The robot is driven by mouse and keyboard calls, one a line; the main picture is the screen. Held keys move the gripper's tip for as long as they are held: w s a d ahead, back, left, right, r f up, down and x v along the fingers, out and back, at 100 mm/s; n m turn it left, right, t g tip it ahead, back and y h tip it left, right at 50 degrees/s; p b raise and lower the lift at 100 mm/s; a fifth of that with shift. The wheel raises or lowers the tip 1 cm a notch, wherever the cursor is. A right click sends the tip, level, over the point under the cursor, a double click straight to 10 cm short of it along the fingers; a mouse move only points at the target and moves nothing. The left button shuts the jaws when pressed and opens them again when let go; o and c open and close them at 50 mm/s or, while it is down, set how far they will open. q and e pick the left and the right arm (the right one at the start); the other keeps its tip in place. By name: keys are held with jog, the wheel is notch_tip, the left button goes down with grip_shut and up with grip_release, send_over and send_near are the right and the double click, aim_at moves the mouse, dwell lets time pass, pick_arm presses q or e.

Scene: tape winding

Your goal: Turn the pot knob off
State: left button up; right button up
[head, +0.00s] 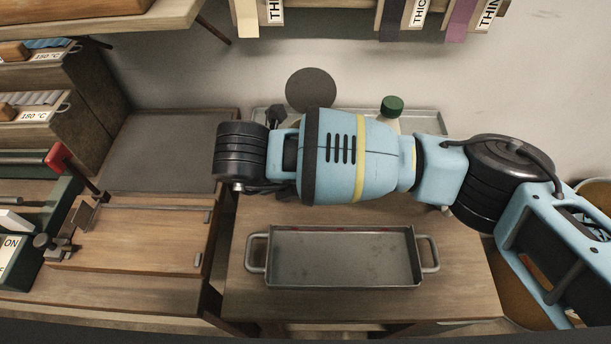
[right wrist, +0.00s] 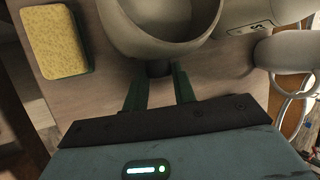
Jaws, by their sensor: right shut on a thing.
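The pot (right wrist: 165,28) is a grey round vessel at the top of the right wrist view, cut off by the edge. A small dark knob (right wrist: 158,68) sticks out from its near side. My right gripper (right wrist: 160,77) has its two dark green fingers on either side of this knob and is shut on it. Which way the knob is turned does not show. In the head view my right arm reaches across from the right, and I cannot make out the pot or knob there. My left gripper is in neither view.
A yellow-green sponge (right wrist: 55,40) lies left of the pot, and grey rounded things (right wrist: 285,50) stand close on its right. In the head view, a metal tray with handles (head: 340,228) sits in front of my arm, and a green-capped bottle (head: 392,106) stands behind it.

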jog(key=o, duration=0.9)
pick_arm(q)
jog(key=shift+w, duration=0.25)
pick_arm(e)
jog(key=shift+o, duration=0.4)
pick_arm(q)
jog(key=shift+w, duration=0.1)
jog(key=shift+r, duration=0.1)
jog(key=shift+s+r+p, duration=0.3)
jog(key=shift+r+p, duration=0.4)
jog(key=shift+p, duration=0.2)
pick_arm(e)
jog(key=v, duration=0.7)
jog(key=shift+s+a+r, duration=0.15)
jog(key=shift+s+r, duration=0.05)
jog(key=shift+r, duration=0.15)
